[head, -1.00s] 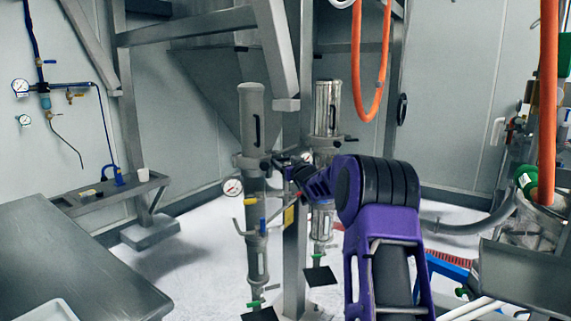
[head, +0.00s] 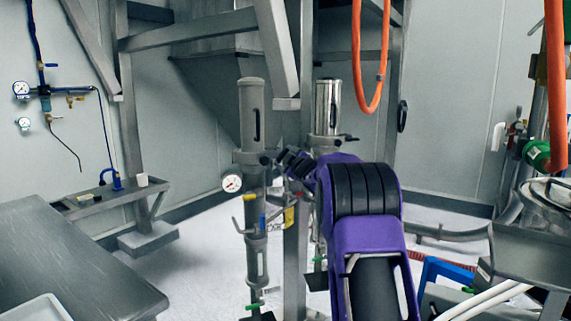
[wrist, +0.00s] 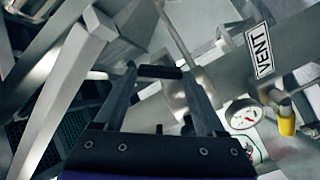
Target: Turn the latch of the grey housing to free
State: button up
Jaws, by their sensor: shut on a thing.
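The grey housing (head: 251,118) is an upright matte cylinder with a dark slot, left of the central post in the head view. Its latch is at the lower collar, small and mostly hidden by my gripper. My gripper (head: 284,157) is at the right side of this collar, shut on what seems to be the latch. In the wrist view my gripper's two fingers (wrist: 158,76) reach forward with a dark bar between their tips. How far the latch is turned cannot be told.
A shiny metal housing (head: 327,108) stands right of the post (head: 295,230). A pressure gauge (head: 231,183) and a yellow handle (head: 250,197) sit beside the grey housing. A steel table (head: 70,255) is at left; an orange hose (head: 369,85) hangs at right.

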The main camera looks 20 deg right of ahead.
jog(key=n, duration=0.3)
jog(key=shift+n, duration=0.4)
jog(key=shift+n+b, duration=0.3)
jog(key=shift+n, duration=1.6)
jog(key=shift+f, duration=0.1)
jog(key=o, duration=1.1)
jog(key=shift+s, duration=0.1)
jog(key=s, duration=1.7)
jog(key=shift+s, duration=0.15)
